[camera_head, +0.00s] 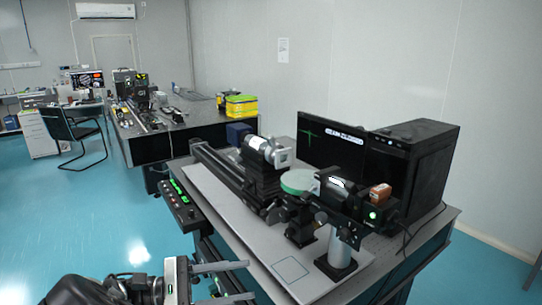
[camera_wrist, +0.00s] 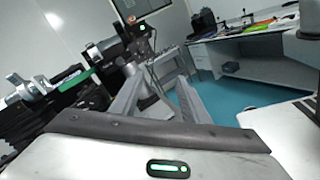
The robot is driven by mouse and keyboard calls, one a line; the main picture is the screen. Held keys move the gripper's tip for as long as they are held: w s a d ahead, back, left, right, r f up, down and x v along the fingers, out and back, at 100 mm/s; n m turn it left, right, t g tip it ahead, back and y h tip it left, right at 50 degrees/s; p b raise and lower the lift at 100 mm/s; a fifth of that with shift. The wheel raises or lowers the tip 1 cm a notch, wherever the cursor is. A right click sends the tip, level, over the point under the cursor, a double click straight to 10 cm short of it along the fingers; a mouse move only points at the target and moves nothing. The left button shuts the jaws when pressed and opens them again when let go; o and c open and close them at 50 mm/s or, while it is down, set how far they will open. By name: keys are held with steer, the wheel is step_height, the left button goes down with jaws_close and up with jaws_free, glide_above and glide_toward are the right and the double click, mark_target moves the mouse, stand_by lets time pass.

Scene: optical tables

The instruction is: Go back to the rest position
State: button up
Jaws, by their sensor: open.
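My gripper (camera_head: 249,281) is at the bottom of the head view, left of the front edge of the near optical table (camera_head: 222,203). Its two fingers are apart and point right, with nothing between them. In the wrist view, the open fingers of my gripper (camera_wrist: 158,92) reach out from the middle, with blue floor and table parts beyond. The gripper touches nothing that I can see.
The near table carries an optical rig (camera_head: 262,178), a monitor (camera_head: 330,143) and a black computer case (camera_head: 428,165). A black control box (camera_head: 180,205) sits along its left edge. A chair (camera_head: 72,135) and a second table (camera_head: 172,146) stand farther back. Blue floor (camera_head: 110,225) is clear at left.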

steer(key=s+d+r+m+g+y+p, duration=0.1)
steer(key=s+d+r+m+g+y, duration=0.15)
steer(key=d+y, duration=0.4)
steer(key=s+d+r+m+g+y+p, duration=0.1)
steer(key=d+r+m+g+y+p, duration=0.2)
steer(key=d, duration=0.7)
steer(key=s+d+r+m+t+y+p, duration=0.2)
steer(key=s+d+r+m+t+y, duration=0.2)
steer(key=s+r+m+t+y, duration=0.3)
steer(key=s+r+m+y, duration=0.1)
steer(key=s+r, duration=0.2)
steer(key=r, duration=0.1)
steer(key=shift+s+d+r, duration=0.2)
steer(key=shift+d+r, duration=0.05)
steer(key=shift+r, duration=0.05)
steer(key=shift+t+y, duration=0.25)
steer(key=shift+c, duration=0.5)
